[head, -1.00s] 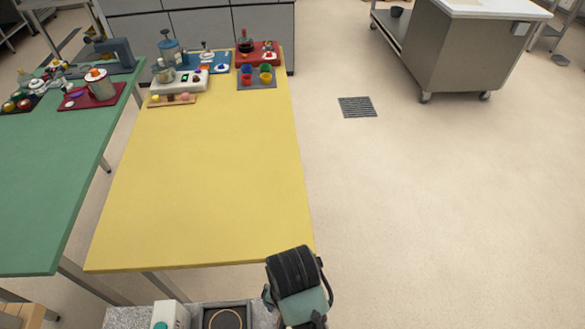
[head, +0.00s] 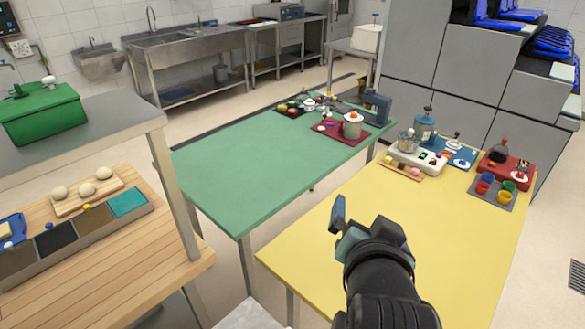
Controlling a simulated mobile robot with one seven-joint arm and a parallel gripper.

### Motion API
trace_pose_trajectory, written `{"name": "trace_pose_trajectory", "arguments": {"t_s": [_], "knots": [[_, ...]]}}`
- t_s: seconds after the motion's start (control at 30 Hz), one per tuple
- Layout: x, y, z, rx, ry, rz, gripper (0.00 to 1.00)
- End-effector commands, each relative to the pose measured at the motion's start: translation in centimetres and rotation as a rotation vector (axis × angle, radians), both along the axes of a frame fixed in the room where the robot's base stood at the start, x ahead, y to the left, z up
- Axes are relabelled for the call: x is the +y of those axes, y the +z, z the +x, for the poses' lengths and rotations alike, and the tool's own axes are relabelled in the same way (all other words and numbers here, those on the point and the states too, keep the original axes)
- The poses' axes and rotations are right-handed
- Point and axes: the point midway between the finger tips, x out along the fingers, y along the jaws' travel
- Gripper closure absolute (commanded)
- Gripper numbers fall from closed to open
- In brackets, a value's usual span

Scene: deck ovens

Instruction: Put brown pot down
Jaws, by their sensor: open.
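In the head view, a tan-grey pot (head: 352,127) with a red-orange top stands on a dark red mat (head: 327,131) at the far end of the green table (head: 255,180). A dark vessel (head: 499,152) stands on a red board (head: 516,175) at the far end of the yellow table (head: 420,225). I cannot tell which of them is the brown pot. My gripper (head: 352,222) is open over the near part of the yellow table, well apart from both. I see nothing between its fingers, though my arm hides part of it.
A white appliance (head: 416,158), a blue board (head: 459,156) and a grey tray with colored cups (head: 484,203) crowd the yellow table's far end. At left are a wooden counter (head: 110,235) and a shelf with a green box (head: 43,112). Both tables' near halves look clear.

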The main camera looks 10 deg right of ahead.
Motion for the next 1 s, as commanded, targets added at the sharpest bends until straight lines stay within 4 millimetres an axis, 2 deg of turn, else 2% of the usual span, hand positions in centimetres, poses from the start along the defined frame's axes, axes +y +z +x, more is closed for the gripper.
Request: {"name": "trace_pose_trajectory", "arguments": {"t_s": [0.03, 0.13, 0.2, 0.3, 0.4, 0.5, 0.6, 1.0], "knots": [[1.9, 5.3, 1.1, -0.139, 0.053, -0.083, 0.0], [5.6, 14.8, 1.2, -0.403, 0.127, -0.241, 0.0], [8.1, 21.0, -0.1, -0.583, 0.16, -0.339, 0.0], [11.3, 28.0, -3.1, -0.807, 0.181, -0.451, 0.0], [13.4, 32.6, -6.3, -0.977, 0.179, -0.527, 0.0], [14.6, 35.1, -8.6, -1.078, 0.172, -0.57, 0.0], [15.0, 36.1, -9.6, -1.121, 0.167, -0.586, 0.0], [15.0, 36.1, -9.6, -1.122, 0.166, -0.587, 0.0]]}}
